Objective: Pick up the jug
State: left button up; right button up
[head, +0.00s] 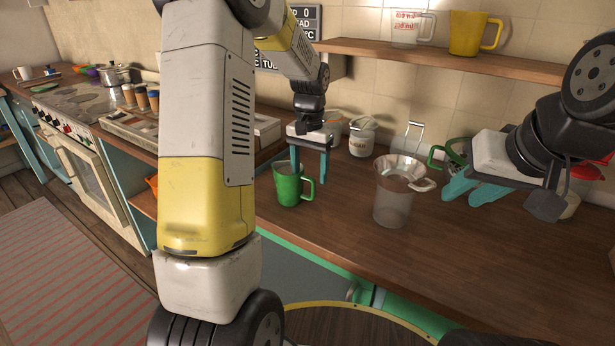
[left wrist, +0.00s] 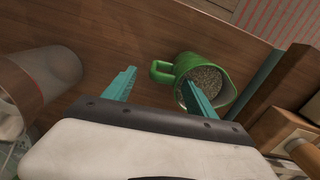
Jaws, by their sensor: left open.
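A green jug (head: 288,184) with a side handle stands upright on the wooden counter. In the left wrist view the green jug (left wrist: 209,76) shows its mouth, with grainy grey contents or a speckled inside, and its handle toward the left. My left gripper (head: 309,178) is open above it, fingers pointing down. In the left wrist view, its fingers (left wrist: 158,80) lie to either side of the handle, one overlapping the mouth; whether that finger is inside is unclear. A clear jug (head: 393,205) stands to the right. My right gripper (head: 459,199) is open and empty beside it.
The clear jug also shows in the left wrist view (left wrist: 50,75). White canisters (head: 361,138) and a green-handled item (head: 450,153) stand behind. A shelf (head: 440,58) above holds a yellow jug (head: 474,34) and a measuring jug (head: 411,27). The front counter is clear.

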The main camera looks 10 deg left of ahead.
aim_at(309, 196)
pick_arm(q)
jog(key=f, duration=0.7)
jog(key=shift+a+f, duration=0.15)
jog(key=shift+a, duration=0.05)
jog(key=shift+w, duration=0.1)
grip_shut()
